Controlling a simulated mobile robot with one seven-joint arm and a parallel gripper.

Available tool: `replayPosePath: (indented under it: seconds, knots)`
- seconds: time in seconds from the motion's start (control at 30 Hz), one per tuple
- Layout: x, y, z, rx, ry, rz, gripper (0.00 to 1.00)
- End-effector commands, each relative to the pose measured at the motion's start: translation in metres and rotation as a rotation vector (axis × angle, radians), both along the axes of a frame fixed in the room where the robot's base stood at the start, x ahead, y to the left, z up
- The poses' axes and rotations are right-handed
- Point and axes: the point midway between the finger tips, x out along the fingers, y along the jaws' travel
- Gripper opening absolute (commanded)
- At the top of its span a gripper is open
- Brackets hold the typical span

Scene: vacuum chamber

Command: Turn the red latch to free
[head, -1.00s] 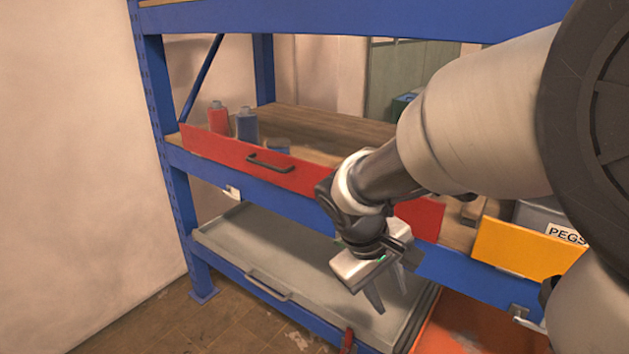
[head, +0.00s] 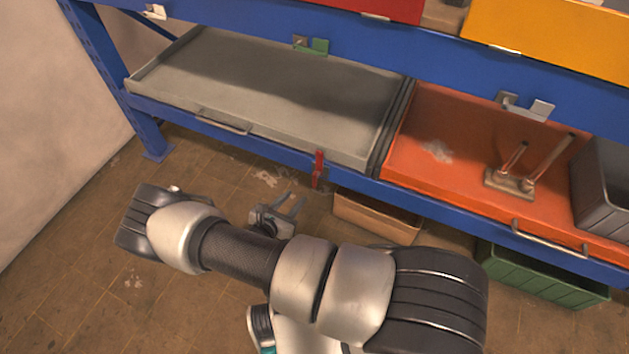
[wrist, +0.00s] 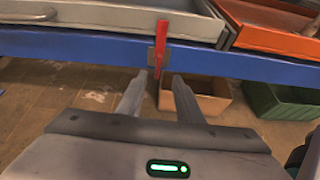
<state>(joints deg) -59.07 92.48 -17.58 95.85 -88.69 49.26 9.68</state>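The red latch (head: 318,169) stands upright on the blue shelf beam, at the front of the grey tray (head: 300,147) near its right end. In the wrist view the red latch (wrist: 161,50) rises from a small grey plate on the beam, its top in front of the tray's front wall. My gripper (head: 298,205) is in front of and a little below the latch. In the wrist view my gripper (wrist: 160,78) has its two fingers apart, with a gap between them and nothing held. The latch's lower end shows between the fingertips, beyond them; whether they touch it I cannot tell.
An orange tray (head: 450,180) with a pegged stand (head: 510,183) and a grey bin (head: 604,190) is right of the grey tray. A cardboard box (head: 375,217) and a green crate (head: 540,275) sit under the beam.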

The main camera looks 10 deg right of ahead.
Motion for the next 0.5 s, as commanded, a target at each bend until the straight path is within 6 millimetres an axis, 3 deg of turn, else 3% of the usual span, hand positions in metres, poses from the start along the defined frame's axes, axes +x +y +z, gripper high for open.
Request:
replayPosePath:
  seconds: [0.23, 0.5]
  knots:
    - [0.012, -0.011, -0.02, -0.02, 0.011, 0.031, 0.33]
    - [0.054, -0.043, -0.042, -0.02, 0.011, 0.028, 0.33]
